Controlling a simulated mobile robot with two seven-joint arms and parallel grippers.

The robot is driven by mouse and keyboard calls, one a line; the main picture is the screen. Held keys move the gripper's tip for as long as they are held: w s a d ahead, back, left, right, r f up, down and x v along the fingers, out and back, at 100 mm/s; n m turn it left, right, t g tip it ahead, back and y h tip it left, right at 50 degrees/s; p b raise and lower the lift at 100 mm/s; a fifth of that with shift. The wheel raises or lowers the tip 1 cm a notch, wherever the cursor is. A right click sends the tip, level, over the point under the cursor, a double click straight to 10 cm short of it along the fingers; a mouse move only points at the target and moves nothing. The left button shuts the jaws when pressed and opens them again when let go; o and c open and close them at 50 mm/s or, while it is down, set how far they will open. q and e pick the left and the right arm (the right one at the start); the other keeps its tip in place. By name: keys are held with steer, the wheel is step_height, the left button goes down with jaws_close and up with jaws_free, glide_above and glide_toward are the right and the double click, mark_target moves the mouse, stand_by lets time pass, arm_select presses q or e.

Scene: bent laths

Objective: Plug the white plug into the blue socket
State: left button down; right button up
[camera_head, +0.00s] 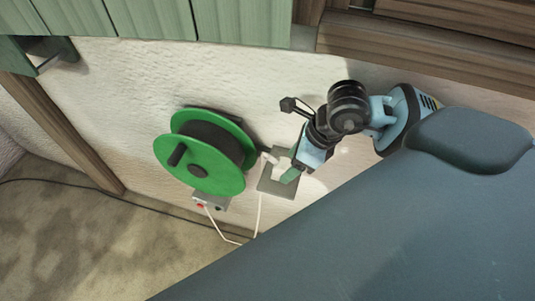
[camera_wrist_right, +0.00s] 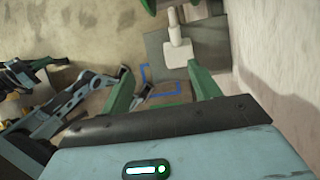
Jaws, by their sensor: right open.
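The white plug (camera_wrist_right: 181,47) lies over a grey plate (camera_wrist_right: 213,45) in the right wrist view, ahead of my right gripper (camera_wrist_right: 159,72). In the head view the plug (camera_head: 269,157) shows small beside my right gripper (camera_head: 283,165), over the grey plate (camera_head: 270,186). A small grey socket box (camera_head: 211,201) sits below the green reel, with a red socket (camera_head: 200,206) on its front. I cannot make out a blue socket there.
The green cable reel (camera_head: 205,152) stands against the pale wall, left of the plate. A white cable (camera_head: 216,227) runs from the box and loops up toward the plate. Blue marking lines (camera_wrist_right: 166,94) lie beyond my right fingers. Green cupboards (camera_head: 210,20) hang above.

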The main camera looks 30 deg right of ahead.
mark_target(283, 164)
steer(key=shift+w+d+r+h, duration=0.15)
steer(key=shift+w+d+h, duration=0.3)
steer(key=shift+w, duration=0.3)
steer(key=shift+w+d, duration=0.15)
steer(key=shift+d, duration=0.05)
arm_select(q)
steer(key=shift+w, duration=0.55)
steer(key=shift+s, duration=0.1)
arm_select(e)
steer(key=shift+b+x, duration=0.7)
steer(key=shift+x, duration=0.6)
arm_select(q)
steer(key=shift+s+f, duration=0.65)
steer(key=shift+f, duration=0.3)
steer(key=shift+r, duration=0.1)
steer(key=shift+w, duration=0.1)
arm_select(e)
steer(key=shift+a, duration=0.1)
